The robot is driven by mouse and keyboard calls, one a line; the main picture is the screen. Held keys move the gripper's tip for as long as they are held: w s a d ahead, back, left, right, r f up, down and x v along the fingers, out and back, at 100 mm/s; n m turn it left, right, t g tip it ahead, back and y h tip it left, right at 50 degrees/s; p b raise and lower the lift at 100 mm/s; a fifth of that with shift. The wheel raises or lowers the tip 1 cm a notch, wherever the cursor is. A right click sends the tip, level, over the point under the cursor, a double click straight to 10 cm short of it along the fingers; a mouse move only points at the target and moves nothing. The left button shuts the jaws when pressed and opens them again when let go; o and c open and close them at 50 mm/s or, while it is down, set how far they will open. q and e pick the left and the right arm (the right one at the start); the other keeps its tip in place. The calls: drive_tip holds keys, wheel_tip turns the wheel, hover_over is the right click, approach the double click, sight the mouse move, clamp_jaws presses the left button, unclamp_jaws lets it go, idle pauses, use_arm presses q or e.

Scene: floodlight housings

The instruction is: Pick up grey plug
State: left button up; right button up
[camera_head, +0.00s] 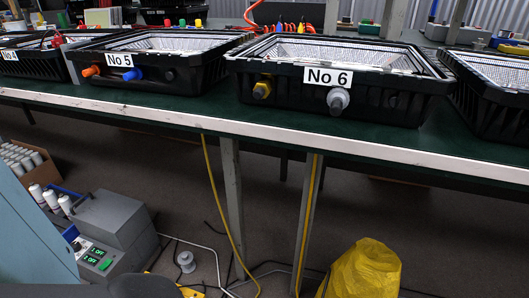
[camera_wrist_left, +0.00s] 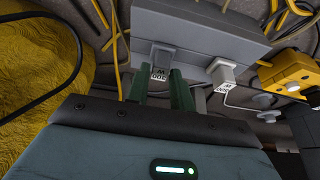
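In the left wrist view, a grey plug (camera_wrist_left: 161,54) with a white "200 W" label sits at the lower edge of a grey box. I cannot tell whether the fingers touch the plug. A lighter, whitish plug (camera_wrist_left: 222,71) with a similar label is to its right on the same box. In the head view, another grey plug-like piece (camera_head: 338,101) is on the front of housing No 6 (camera_head: 300,101). My right gripper is not in view.
A yellow bag (camera_head: 365,270) stands on the floor below the bench (camera_head: 270,125). A grey unit (camera_head: 110,225) with green displays is at lower left. In the wrist view, a yellow box (camera_wrist_left: 287,70) is at right and loose cables lie around.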

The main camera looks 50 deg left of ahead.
use_arm(q)
clamp_jaws()
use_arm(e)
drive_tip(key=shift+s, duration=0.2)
use_arm(q)
drive_tip(key=shift+r, duration=0.1)
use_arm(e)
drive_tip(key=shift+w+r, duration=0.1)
